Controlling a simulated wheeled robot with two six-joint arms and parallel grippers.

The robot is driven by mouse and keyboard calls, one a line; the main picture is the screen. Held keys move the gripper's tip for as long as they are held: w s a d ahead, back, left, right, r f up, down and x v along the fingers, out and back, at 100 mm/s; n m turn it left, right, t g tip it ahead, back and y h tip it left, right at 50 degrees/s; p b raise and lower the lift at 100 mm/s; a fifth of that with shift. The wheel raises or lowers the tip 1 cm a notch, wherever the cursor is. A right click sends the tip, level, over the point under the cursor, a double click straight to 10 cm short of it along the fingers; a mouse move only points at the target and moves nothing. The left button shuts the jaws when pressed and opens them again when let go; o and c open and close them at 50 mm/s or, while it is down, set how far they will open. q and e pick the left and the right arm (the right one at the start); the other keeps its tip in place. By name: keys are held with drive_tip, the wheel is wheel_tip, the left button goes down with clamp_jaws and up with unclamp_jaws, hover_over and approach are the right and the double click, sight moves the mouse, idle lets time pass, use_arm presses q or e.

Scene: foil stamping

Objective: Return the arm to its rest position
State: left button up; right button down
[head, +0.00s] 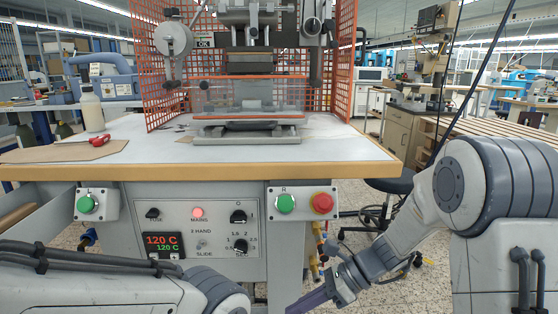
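My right arm (385,255) comes in from the right, bent down and toward the left. Its gripper (308,300) is at the bottom edge, below the red and green button box, apart from the panel. Its fingertips are cut off or too small to tell open from shut. My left arm (130,290) lies low across the bottom left, and its gripper is out of view. Neither arm touches the press in this view.
The table edge (230,172) is close in front. Its panel carries a left green button (85,204), a right green button (285,203), a red button (322,203) and a display (161,244) reading 120 C. A bottle (92,110) and red-handled tool (101,141) are on the left.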

drive_tip(key=s+r+n+t+h, duration=0.1)
drive_tip(key=s+r+n+h, duration=0.2)
drive_tip(key=s+n+h, duration=1.4)
drive_tip(key=s+r+n+y+p, duration=0.1)
drive_tip(key=r+n+y+p, duration=0.2)
drive_tip(key=r+p, duration=1.1)
drive_tip(key=s+d+r+n+y+p, duration=0.1)
drive_tip(key=r+n+y+p, duration=0.3)
drive_tip(key=r+p, duration=1.1)
drive_tip(key=s+n, duration=0.1)
drive_tip(key=n, duration=0.2)
